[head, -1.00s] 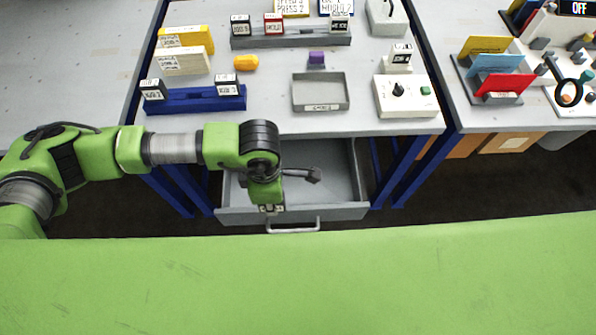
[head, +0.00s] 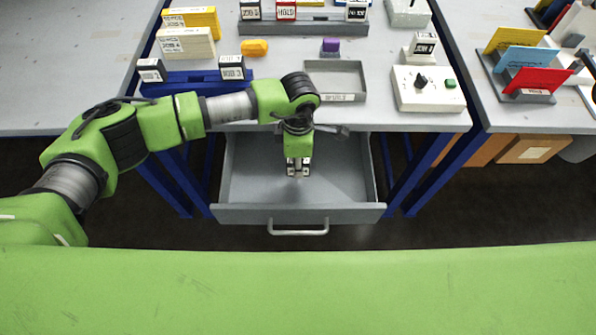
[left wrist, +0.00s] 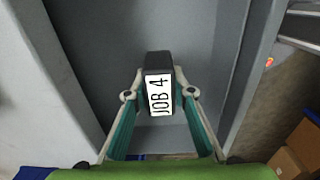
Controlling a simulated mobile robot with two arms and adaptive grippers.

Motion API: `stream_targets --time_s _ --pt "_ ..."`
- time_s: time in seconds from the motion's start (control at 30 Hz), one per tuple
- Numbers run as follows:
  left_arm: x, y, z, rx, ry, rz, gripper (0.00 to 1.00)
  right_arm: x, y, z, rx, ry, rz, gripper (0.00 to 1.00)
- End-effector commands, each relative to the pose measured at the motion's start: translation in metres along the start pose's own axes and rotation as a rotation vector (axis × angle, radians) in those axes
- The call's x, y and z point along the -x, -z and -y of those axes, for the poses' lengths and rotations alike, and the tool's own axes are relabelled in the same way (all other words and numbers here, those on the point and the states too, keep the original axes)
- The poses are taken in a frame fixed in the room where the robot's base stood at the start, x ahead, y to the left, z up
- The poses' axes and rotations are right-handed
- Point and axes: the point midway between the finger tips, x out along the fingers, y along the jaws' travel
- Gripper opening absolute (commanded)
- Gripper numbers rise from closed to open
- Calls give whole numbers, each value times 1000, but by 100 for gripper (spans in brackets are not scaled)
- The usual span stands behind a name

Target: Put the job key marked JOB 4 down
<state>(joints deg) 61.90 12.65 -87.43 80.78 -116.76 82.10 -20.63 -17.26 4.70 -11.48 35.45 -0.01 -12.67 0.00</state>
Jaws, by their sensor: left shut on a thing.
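The job key marked JOB 4 (left wrist: 158,92) is a dark block with a white label, in the middle of the left wrist view. My left gripper (left wrist: 158,98) is shut on it, one finger at each side. In the head view my left gripper (head: 299,172) points down over the open grey drawer (head: 345,215), and the key is hard to make out there. The key appears to be above the drawer's bare floor; the exact gap cannot be told. My right gripper is not in view.
On the table above the drawer are a blue rack (head: 192,82) with two keys, a grey tray (head: 336,97) and a white control box (head: 402,98) with a knob and green button. The drawer looks otherwise empty. Colored cards stand on the right table.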

Motion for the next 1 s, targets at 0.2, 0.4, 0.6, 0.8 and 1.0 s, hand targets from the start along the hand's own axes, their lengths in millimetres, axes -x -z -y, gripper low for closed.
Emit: stream_targets --time_s 0.2,0.4,0.6,0.8,1.0 --pt "-29 0 2 -1 2 0 3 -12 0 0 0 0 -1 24" --pt "-28 0 2 -1 2 0 3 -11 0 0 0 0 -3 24" --pt "-31 0 2 0 2 0 33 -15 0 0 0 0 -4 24" --pt "-31 1 2 0 2 -1 40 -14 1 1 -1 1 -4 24" --pt "-29 1 2 0 2 -1 40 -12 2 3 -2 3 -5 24"
